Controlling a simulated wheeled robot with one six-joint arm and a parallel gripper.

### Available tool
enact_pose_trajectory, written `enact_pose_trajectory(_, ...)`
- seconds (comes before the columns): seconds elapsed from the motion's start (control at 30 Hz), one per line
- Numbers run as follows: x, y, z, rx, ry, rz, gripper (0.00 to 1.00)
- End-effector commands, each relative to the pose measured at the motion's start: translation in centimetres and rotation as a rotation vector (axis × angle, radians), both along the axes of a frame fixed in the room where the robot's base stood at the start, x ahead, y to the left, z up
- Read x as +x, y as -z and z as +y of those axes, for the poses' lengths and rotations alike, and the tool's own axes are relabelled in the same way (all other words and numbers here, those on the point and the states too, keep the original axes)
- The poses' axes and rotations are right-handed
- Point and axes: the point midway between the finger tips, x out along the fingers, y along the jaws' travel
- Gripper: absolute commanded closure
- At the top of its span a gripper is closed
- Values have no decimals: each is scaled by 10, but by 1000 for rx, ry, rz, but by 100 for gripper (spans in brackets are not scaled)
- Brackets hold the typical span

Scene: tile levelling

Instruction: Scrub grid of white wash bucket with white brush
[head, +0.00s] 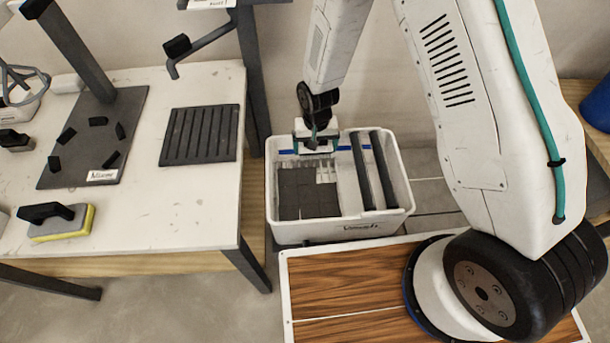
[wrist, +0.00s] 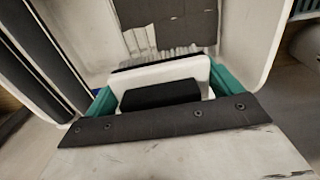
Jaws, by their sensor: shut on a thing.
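The white wash bucket (head: 395,221) stands on the floor right of the white table. Its grid (head: 310,192) lies inside on the left, dark over most of its area with pale bars showing along the far and right edges. My gripper (head: 317,143) is down at the bucket's far left wall, shut on the white brush (wrist: 165,75). In the wrist view the brush has a white body and a black grip block between the teal fingers.
Two dark rollers (head: 371,170) span the bucket's right side. The white table (head: 205,195) at left holds a yellow-grey sponge (head: 62,222), a ribbed dark tray (head: 200,135) and a dark stand base (head: 95,140). A wood-topped platform (head: 350,300) lies in front of the bucket.

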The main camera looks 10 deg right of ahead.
Motion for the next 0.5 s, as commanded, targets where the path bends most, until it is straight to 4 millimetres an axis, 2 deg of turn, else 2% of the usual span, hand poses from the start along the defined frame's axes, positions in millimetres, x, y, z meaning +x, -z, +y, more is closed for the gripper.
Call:
enact_pose_trajectory(0.03, -18, 15, 11, -3, -6, 6, 38)
enact_pose_trajectory(0.1, -37, 30, 22, -3, -2, 6, 38)
enact_pose_trajectory(0.2, -56, 44, 31, -2, 4, 3, 38)
enact_pose_trajectory(0.33, -68, 53, 36, 0, 9, 0, 38)
enact_pose_trajectory(0.5, -69, 63, 37, 0, 12, 0, 38)
